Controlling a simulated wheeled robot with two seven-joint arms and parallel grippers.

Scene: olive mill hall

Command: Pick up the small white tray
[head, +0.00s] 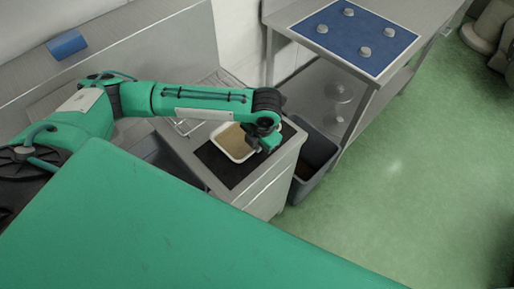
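The small white tray (224,151) lies on a black mat (214,164) on the steel counter. Its inside shows tan or brown, either a filling or its floor. My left gripper (263,145) is at the tray's right rim, pointing down, with part of that rim hidden behind it. I cannot tell whether its fingers are open or shut, or whether they touch the rim. The tray looks flat on the mat. My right gripper is out of view.
A dark grey bin (312,160) stands on the floor right of the counter. Beyond it is a steel table with a blue mat (341,30) bearing several grey round pieces. A blue block (67,45) lies at the upper left.

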